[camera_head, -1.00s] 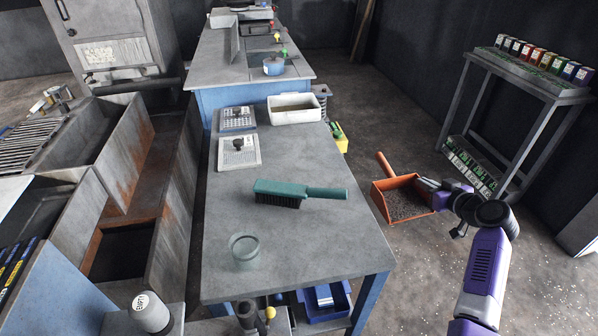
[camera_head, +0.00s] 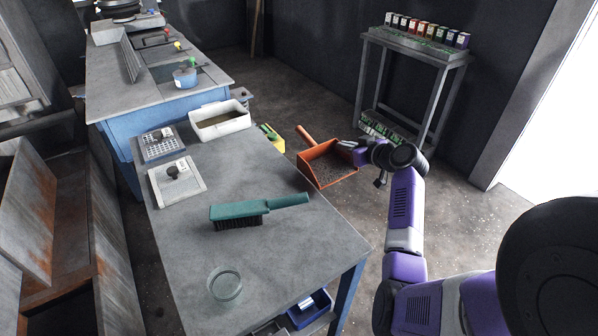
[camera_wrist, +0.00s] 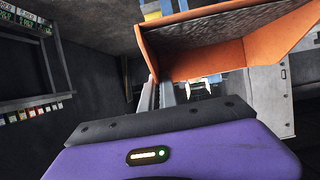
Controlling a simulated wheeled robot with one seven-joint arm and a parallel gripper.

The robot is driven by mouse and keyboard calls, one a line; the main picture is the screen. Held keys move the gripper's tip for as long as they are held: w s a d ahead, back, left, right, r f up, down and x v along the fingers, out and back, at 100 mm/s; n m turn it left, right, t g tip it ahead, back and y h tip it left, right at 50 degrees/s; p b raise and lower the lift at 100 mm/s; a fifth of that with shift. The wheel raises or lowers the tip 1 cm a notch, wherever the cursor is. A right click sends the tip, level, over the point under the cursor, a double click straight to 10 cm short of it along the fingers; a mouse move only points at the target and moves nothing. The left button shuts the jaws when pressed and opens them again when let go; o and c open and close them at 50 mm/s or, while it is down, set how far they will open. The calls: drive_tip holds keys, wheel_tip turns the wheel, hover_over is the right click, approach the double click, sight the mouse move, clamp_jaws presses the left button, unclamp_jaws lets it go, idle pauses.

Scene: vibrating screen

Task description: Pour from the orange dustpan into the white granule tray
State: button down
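The orange dustpan (camera_head: 322,150) is to the right of the table, with dark granules (camera_head: 331,168) in its pan and its handle toward the back left. My gripper (camera_head: 347,146) is at the pan's right side wall and appears closed on it. In the wrist view, the dustpan (camera_wrist: 210,62) fills the upper right and the fingers (camera_wrist: 157,92) reach its wall; the exact contact is partly hidden. The white granule tray (camera_head: 221,128) sits on the table's far right corner, left of the dustpan. A grey-brown layer shows inside it.
A green brush (camera_head: 245,210), a glass dish (camera_head: 225,286) and two sieve plates (camera_head: 178,182) lie on the grey table (camera_head: 285,255). A yellow bin (camera_head: 275,140) stands beyond its right edge. A metal shelf (camera_head: 415,50) with small boxes stands at the back right.

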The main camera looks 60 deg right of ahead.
sight(307, 176)
drive_tip(key=w+a+p, duration=0.1)
drive_tip(key=w+a, duration=0.1)
drive_tip(key=a, duration=0.2)
drive_tip(key=w+a+p, duration=0.2)
drive_tip(key=w+a, duration=0.1)
drive_tip(key=a, duration=0.1)
drive_tip(key=w+a+p, duration=0.2)
drive_tip(key=a, duration=0.2)
drive_tip(key=shift+w+a+r, duration=0.1)
drive_tip(key=shift+w+r, duration=0.1)
drive_tip(key=shift+f, duration=0.65)
drive_tip(key=shift+f, duration=0.15)
drive_tip(key=c, duration=1.6)
unclamp_jaws()
drive_tip(key=shift+c, duration=0.2)
